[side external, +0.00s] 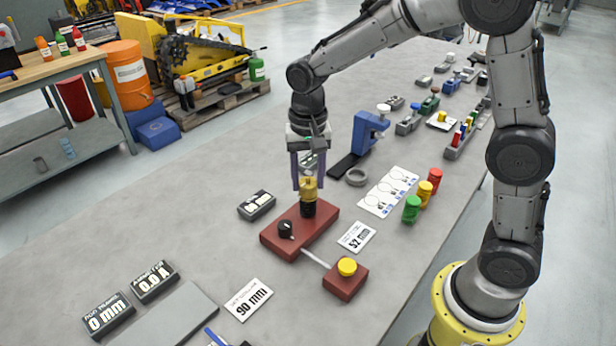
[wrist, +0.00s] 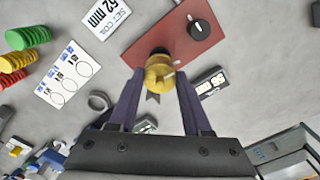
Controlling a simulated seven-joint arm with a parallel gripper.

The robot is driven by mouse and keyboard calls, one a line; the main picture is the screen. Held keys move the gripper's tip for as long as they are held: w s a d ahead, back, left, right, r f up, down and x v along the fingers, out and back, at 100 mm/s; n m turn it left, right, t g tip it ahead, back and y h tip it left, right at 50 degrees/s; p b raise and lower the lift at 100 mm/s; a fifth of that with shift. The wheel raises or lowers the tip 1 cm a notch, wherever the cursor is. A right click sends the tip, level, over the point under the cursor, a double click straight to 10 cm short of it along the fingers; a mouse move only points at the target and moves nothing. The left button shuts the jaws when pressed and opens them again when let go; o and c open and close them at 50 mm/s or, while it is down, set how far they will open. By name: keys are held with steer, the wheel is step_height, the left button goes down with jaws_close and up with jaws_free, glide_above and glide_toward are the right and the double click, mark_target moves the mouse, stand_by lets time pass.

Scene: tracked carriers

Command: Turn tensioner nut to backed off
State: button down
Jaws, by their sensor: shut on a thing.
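The tensioner nut, a brass-yellow knob (side external: 308,190), sits on a black post on a red base block (side external: 272,241). It also shows in the wrist view (wrist: 158,62), with a thin pale mark on its near side. My gripper (side external: 308,182) points down from above and is shut on the nut, one finger on each side. The gripper in the wrist view (wrist: 160,76) shows both dark fingertips against the nut. A black knob with a white mark (side external: 286,228) stands on the same red block (wrist: 203,50). The fingers hide part of the nut.
A rod joins the block to a smaller red block (side external: 345,285) with a yellow button. A dark display box (side external: 257,205) stands left of my gripper. Cards reading 52 mm (side external: 357,237) and 90 mm (side external: 248,299) lie nearby. A blue stand (side external: 368,133) and coloured stacks (side external: 412,209) are to the right.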

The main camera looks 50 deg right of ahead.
steer(key=shift+n, duration=0.3)
steer(key=n, duration=0.9)
steer(key=shift+f+n, duration=0.1)
steer(key=shift+n, duration=0.3)
steer(key=n, duration=0.4)
steer(key=shift+n, duration=0.3)
steer(key=n, duration=0.4)
steer(key=shift+s+f+n, duration=0.1)
steer(key=shift+f+n, duration=0.05)
steer(key=shift+n, duration=0.15)
steer(key=c, duration=0.6)
jaws_free()
steer(key=shift+o, duration=1.3)
steer(key=shift+r, duration=0.2)
